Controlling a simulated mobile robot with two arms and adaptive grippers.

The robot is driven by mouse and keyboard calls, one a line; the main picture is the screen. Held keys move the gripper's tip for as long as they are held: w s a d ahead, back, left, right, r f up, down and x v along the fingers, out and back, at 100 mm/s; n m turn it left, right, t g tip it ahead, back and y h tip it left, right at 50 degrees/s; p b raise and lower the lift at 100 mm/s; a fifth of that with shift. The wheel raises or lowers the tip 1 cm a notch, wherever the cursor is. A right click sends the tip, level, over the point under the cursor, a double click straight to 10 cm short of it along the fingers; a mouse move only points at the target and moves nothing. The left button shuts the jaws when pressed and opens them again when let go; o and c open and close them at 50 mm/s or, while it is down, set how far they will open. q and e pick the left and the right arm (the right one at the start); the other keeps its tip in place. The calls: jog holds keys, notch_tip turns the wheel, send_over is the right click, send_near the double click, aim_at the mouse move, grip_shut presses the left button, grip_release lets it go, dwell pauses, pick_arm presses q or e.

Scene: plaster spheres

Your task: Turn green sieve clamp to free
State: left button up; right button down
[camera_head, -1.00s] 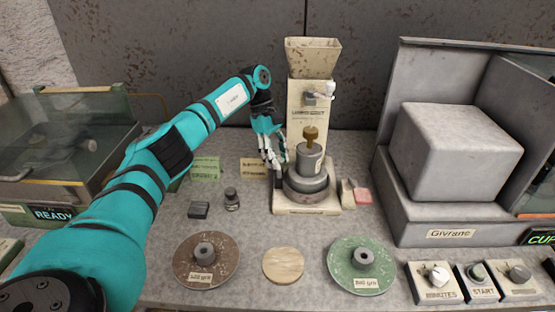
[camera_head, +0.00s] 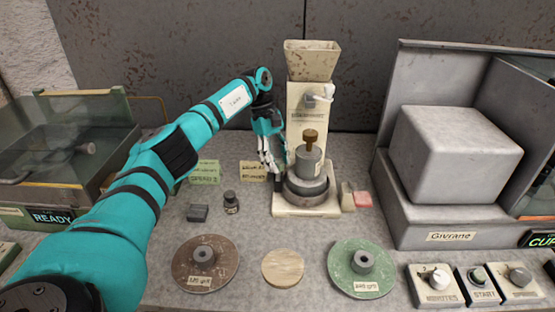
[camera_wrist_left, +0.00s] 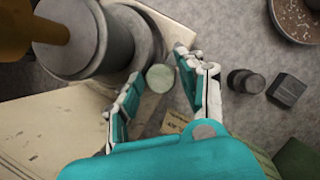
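The machine (camera_head: 306,112) stands at the back centre, with a hopper on top and a grey cylindrical body (camera_head: 309,170) topped by a brown knob (camera_head: 310,137). In the left wrist view a small round pale green knob (camera_wrist_left: 160,78), which looks like the green sieve clamp, sits beside the grey cylinder (camera_wrist_left: 85,40). My left gripper (camera_head: 275,166) is at the left side of the machine. In the wrist view its fingers (camera_wrist_left: 160,72) are open on either side of the green knob, with a gap on the right finger's side. The clamp is hidden in the head view.
A small dark weight (camera_head: 231,202) and a dark block (camera_head: 198,213) lie left of the machine. A brown disc (camera_head: 222,257), a wooden disc (camera_head: 283,267) and a green disc (camera_head: 345,258) lie in front. A grey box (camera_head: 455,155) stands right.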

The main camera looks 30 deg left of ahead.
pick_arm(q)
jog(key=shift+r, duration=0.1)
jog(key=v, duration=0.7)
jog(key=shift+r, duration=0.15)
dwell(0.3)
